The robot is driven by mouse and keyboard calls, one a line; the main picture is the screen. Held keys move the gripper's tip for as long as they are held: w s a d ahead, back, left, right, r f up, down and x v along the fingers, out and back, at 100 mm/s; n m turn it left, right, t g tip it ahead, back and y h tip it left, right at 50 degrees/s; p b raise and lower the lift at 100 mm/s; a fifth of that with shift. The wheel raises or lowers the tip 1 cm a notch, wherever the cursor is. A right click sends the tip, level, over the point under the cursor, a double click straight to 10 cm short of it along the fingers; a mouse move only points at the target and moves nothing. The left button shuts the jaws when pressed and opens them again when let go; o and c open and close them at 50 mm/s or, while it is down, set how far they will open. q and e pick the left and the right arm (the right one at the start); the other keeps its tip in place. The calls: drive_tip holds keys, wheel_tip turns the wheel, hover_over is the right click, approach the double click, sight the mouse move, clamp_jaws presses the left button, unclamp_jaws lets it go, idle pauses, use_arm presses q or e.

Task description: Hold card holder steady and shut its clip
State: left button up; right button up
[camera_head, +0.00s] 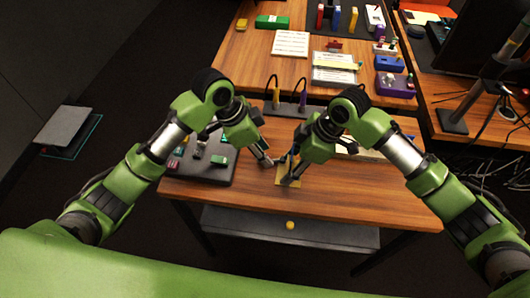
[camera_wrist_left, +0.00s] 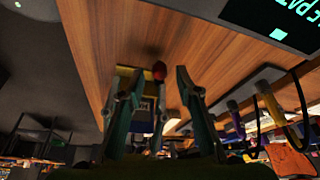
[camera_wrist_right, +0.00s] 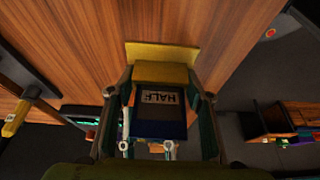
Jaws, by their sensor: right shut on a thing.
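The card holder has a yellow base (camera_wrist_right: 160,58) and a dark blue part (camera_wrist_right: 160,125) with a label reading "HALF", upside down in the right wrist view. In the head view its yellow base (camera_head: 289,174) lies on the wooden desk. My right gripper (camera_head: 290,179) is shut on the holder, one finger on each side. My left gripper (camera_head: 268,162) is close on the left, its fingers apart. In the left wrist view a red-tipped part (camera_wrist_left: 159,70), perhaps the clip's lever, shows between those fingers. Whether the clip is open is unclear.
A dark panel (camera_head: 205,172) with several switches lies to the left on the desk (camera_head: 370,190). A white sheet (camera_head: 290,43) and several blocks lie on the back table. The desk's front right is clear.

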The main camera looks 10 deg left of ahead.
use_arm(q)
drive_tip(key=shift+d+f, duration=0.2)
drive_tip(key=shift+f, duration=0.4)
clamp_jaws()
